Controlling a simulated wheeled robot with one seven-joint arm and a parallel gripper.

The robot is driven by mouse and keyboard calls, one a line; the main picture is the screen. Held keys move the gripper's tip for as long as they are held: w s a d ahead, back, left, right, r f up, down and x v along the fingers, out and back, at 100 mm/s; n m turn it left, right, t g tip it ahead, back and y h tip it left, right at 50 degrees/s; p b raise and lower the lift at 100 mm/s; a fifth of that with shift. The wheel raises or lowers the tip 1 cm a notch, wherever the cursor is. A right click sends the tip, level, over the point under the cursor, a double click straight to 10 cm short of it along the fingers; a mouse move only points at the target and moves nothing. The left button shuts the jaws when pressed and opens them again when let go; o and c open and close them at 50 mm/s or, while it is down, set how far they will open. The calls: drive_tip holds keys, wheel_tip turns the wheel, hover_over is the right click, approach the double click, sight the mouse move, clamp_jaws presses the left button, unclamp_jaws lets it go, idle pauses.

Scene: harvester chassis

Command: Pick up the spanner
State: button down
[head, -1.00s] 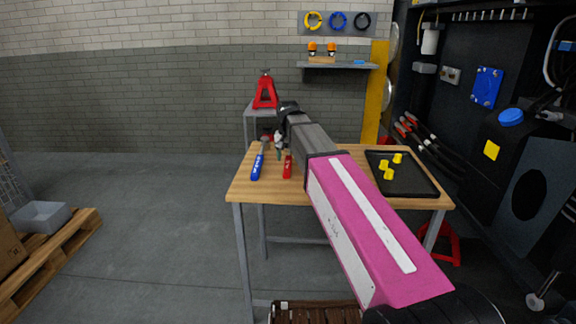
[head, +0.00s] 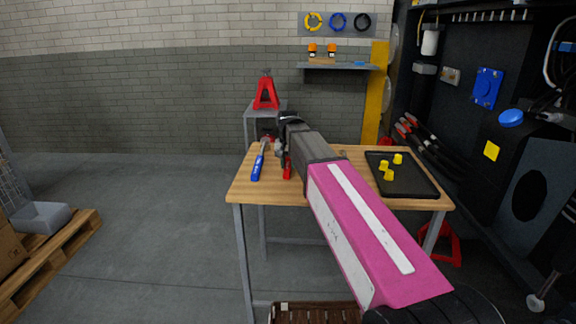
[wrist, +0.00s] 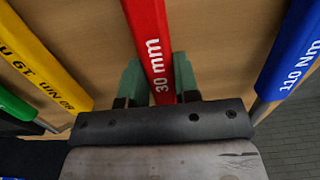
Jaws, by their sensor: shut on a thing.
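The red-handled spanner (wrist: 158,50), marked "30 mm", lies on the wooden table (head: 236,192). Its handle also shows in the head view (head: 287,172), partly hidden by my arm. My gripper (wrist: 157,80) has its green-padded fingers on both sides of the red handle and is shut on it. The gripper also shows small in the head view (head: 281,155), low over the table. The spanner's far end is hidden. I cannot tell from these views whether it is clear of the tabletop.
A blue-handled tool (head: 258,165) marked "110 Nm" lies just left of the spanner in the head view. Yellow (wrist: 42,62) and green (wrist: 14,104) handles lie on its other side in the wrist view. A black tray (head: 410,185) with yellow pieces is at the table's right.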

wheel_tip(320, 180, up, 4)
drive_tip(key=shift+r, duration=0.2)
drive_tip(key=s+a+r, duration=0.6)
drive_tip(key=a, duration=0.4)
drive_tip(key=shift+s+r, duration=0.15)
drive_tip(key=shift+r, duration=0.15)
drive_tip(key=c, duration=1.7)
unclamp_jaws()
clamp_jaws()
drive_tip(key=s+d+f, duration=0.1)
drive_tip(key=s+d, duration=0.2)
drive_tip(key=d, duration=1.1)
drive_tip(key=s+d+f, duration=0.1)
drive_tip(key=s+d, duration=0.2)
drive_tip(key=d, duration=1.2)
drive_tip(key=shift+s+n, duration=0.3)
drive_tip(key=shift+n, duration=0.1)
drive_tip(key=shift+f, duration=0.1)
